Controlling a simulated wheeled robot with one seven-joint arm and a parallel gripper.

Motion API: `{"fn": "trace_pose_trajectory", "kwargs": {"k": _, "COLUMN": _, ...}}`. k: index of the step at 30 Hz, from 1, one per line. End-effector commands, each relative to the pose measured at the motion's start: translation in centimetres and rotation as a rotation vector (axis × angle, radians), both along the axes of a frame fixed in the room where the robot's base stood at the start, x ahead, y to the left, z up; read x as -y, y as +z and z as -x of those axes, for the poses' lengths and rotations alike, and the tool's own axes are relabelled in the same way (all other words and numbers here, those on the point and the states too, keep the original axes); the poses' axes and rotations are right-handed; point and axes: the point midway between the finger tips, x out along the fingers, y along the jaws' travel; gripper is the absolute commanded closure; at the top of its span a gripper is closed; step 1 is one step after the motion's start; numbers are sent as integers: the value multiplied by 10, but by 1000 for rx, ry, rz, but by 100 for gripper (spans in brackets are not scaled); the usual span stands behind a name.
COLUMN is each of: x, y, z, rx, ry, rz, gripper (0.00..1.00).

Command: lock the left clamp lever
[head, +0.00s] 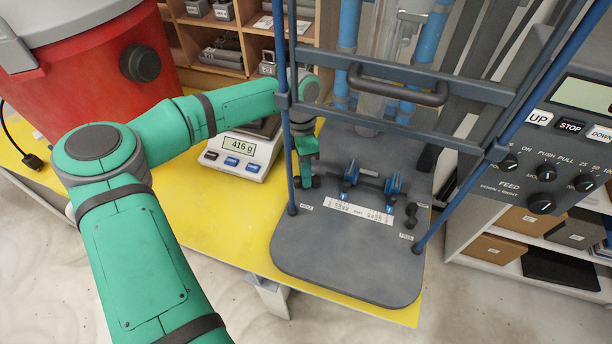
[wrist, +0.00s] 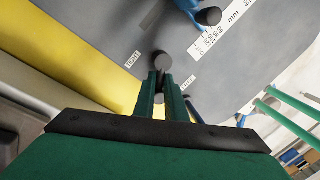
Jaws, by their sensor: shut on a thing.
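The left clamp lever has a round black knob (wrist: 162,62) at its end, seen in the wrist view just beyond my fingertips. My gripper (wrist: 160,84) is shut on this lever, with one green finger on each side of it. In the head view my gripper (head: 306,165) points down at the left side of the grey base plate (head: 335,268), beside the blue frame post. Fingers and post hide most of the lever there. In the wrist view a TIGHT label (wrist: 133,59) lies left of the knob and a second label (wrist: 187,85) to its right.
A matching black right lever (head: 411,214) stands at the plate's right side. Two blue supports (head: 351,173) and a printed scale (head: 358,210) lie between. Blue posts and a crossbar handle (head: 398,92) rise close to my arm. A scale (head: 241,152) stands left, reading 416 g.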

Motion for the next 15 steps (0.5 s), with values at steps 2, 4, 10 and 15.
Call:
{"fn": "trace_pose_trajectory", "kwargs": {"k": 2, "x": 2, "y": 1, "z": -3, "rx": 3, "ry": -74, "rz": 2, "gripper": 100}}
{"fn": "trace_pose_trajectory", "kwargs": {"k": 4, "x": 2, "y": 1, "z": -5, "rx": 2, "ry": -139, "rz": 1, "gripper": 100}}
{"fn": "trace_pose_trajectory", "kwargs": {"k": 10, "x": 3, "y": 1, "z": -9, "rx": 1, "ry": -311, "rz": 2, "gripper": 100}}
{"fn": "trace_pose_trajectory", "kwargs": {"k": 15, "x": 3, "y": 1, "z": -13, "rx": 2, "ry": -430, "rz": 1, "gripper": 100}}
